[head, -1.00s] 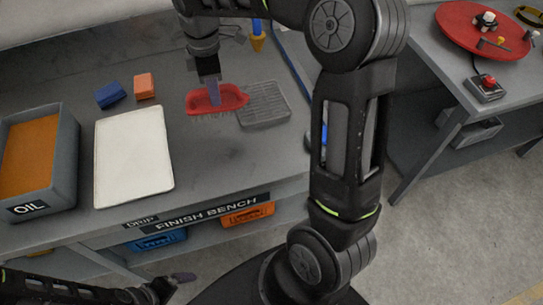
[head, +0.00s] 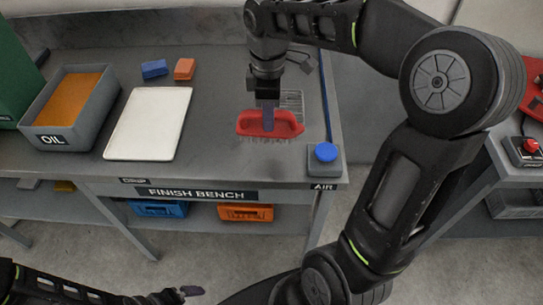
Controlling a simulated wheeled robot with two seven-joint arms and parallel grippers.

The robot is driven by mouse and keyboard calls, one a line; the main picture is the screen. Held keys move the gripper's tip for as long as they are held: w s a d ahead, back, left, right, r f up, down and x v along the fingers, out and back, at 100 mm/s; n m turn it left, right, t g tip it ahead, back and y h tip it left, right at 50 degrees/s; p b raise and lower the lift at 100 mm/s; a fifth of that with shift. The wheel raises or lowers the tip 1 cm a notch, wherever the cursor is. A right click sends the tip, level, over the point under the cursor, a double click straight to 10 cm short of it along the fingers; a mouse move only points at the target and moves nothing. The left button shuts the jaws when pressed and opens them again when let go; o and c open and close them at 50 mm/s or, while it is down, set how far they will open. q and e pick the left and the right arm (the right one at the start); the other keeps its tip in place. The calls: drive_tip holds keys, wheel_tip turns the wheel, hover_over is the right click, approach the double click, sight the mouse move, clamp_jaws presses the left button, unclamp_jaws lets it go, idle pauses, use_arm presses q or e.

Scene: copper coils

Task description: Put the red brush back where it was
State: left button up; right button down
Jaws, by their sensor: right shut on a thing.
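The red brush (head: 287,125) has a looped handle and pale bristles pointing down. My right gripper (head: 268,119) comes from above and is shut on the middle of its handle. The brush is over the finish bench's right half, in front of a grey ribbed rack (head: 294,99) and covering part of it. I cannot tell whether the bristles touch the bench or hang above it. My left gripper (head: 186,293) is low in front of the bench, away from the brush; its jaw gap is not clear.
A white board (head: 149,124), an OIL bin (head: 45,124), a blue block (head: 154,69) and an orange block (head: 184,68) are farther left. Bare bench lies between board and brush.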

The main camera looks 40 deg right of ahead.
wheel_tip(320, 180, down, 6)
idle(0.4)
drive_tip(key=shift+f+p, duration=0.4)
drive_tip(key=shift+f, duration=1.45)
drive_tip(key=shift+f, duration=0.25)
drive_tip(key=c, duration=1.2)
unclamp_jaws()
drive_tip(key=shift+r, duration=0.1)
drive_tip(key=shift+r, duration=0.1)
wheel_tip(320, 180, up, 12)
drive_tip(key=shift+r+b, duration=0.1)
drive_tip(key=shift+b, duration=0.2)
